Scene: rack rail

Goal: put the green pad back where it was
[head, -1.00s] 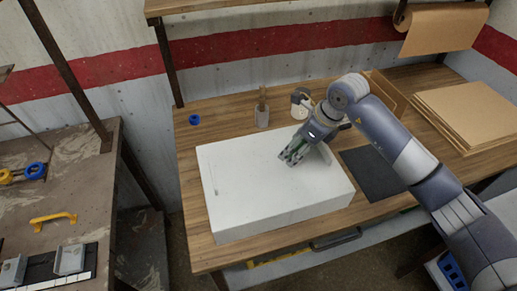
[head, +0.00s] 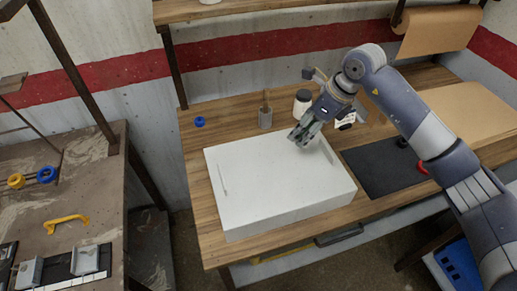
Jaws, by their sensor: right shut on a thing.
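My right gripper (head: 301,137) reaches in from the right and points down over the back right part of a large white box (head: 262,192). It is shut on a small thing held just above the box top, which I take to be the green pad. The fingers hide nearly all of it, so its shape cannot be made out. No other green pad shows on the bench. The box lies flat on the wooden bench, with a thin slot or handle mark near its left end. My left gripper is not in view.
A white jar with a dark lid (head: 302,101), a cup with brushes (head: 265,117) and a blue ring (head: 200,121) stand behind the box. A dark mat (head: 382,168) lies to its right, with a red ring (head: 422,167) at the mat's edge. Cardboard sheets (head: 462,110) lie at far right.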

